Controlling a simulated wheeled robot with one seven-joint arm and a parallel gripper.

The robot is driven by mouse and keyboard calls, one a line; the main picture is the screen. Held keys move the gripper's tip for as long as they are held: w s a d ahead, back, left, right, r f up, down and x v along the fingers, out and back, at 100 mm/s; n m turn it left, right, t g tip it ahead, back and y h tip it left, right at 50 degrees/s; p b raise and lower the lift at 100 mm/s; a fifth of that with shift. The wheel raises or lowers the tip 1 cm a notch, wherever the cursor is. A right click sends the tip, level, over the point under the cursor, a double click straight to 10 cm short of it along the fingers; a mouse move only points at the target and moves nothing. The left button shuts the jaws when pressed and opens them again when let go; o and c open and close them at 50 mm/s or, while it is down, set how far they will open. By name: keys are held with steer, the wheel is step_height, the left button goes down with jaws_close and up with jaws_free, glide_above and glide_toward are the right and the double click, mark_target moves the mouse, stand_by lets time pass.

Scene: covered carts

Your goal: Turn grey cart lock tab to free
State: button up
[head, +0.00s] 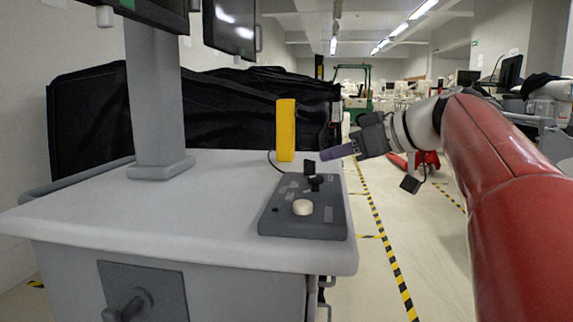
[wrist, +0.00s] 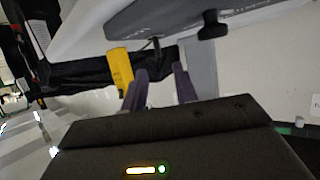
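The grey cart (head: 95,215) fills the left and middle of the head view. A dark grey control box (head: 275,215) sits at its right end, with a cream knob (head: 303,207) and small black tabs (head: 315,182) on top. A dark plate with a handle (head: 135,300) is on the cart's front. I cannot tell which part is the lock tab. My gripper (head: 330,154) is just beyond and above the box, apart from it. In the wrist view its two purple fingers (wrist: 159,80) stand apart with nothing held. A black knob (wrist: 212,27) shows beyond them.
An upright yellow piece (head: 286,130) stands behind the box, close left of my gripper; it also shows in the wrist view (wrist: 119,68). A grey column (head: 155,90) carries screens above the cart. Black covers (head: 225,110) stand behind. Floor (head: 375,240) to the right is clear.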

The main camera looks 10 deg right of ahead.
mark_target(310, 161)
steer(key=x, duration=0.7)
steer(key=shift+w+a+f+p, duration=0.1)
steer(key=shift+w+f+p, duration=0.1)
steer(key=shift+p, duration=0.1)
jaws_close()
